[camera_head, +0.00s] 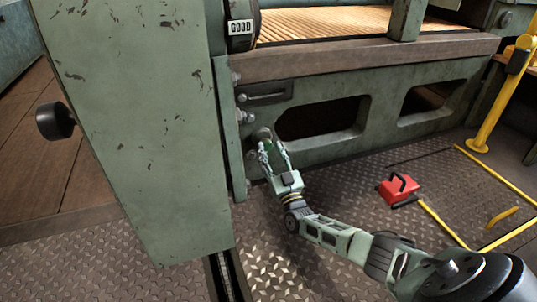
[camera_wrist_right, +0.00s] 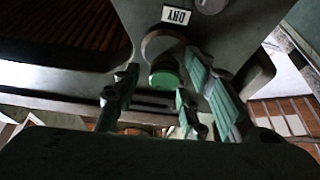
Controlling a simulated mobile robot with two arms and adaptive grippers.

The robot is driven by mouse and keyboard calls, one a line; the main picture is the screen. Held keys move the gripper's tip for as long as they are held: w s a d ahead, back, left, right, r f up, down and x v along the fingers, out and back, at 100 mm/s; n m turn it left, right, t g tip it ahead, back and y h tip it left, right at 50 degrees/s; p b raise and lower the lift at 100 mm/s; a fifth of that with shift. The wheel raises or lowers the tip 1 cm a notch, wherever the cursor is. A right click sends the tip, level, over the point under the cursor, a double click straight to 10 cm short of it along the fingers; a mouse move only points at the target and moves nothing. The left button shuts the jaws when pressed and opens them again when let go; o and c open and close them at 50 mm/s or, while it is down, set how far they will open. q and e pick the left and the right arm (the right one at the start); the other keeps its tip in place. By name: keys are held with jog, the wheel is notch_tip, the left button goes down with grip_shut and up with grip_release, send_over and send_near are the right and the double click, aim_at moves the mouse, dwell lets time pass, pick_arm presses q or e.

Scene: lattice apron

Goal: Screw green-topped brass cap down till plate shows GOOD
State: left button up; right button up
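The green-topped cap (camera_wrist_right: 164,80) sits at the mouth of a round grey fitting in the right wrist view. In the head view it is small and partly hidden by the fingers. My right gripper (camera_head: 273,147) is open, its fingers pointing at the fitting low on the green machine. In the right wrist view the fingers of this gripper (camera_wrist_right: 160,100) stand apart on either side of the cap, with no clear contact. A plate near the cap (camera_wrist_right: 176,15) appears upside down and seems to read DRY. My left gripper is not in view.
The green machine frame (camera_head: 422,95) has large openings beside the fitting. A tall green column (camera_head: 150,130) stands close on the left. A red box with a black handle (camera_head: 398,190) lies on the tread-plate floor. A yellow post (camera_head: 500,100) stands at right.

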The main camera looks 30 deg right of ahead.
jog(key=shift+x, duration=0.8)
grip_shut()
jog(key=shift+m, duration=0.3)
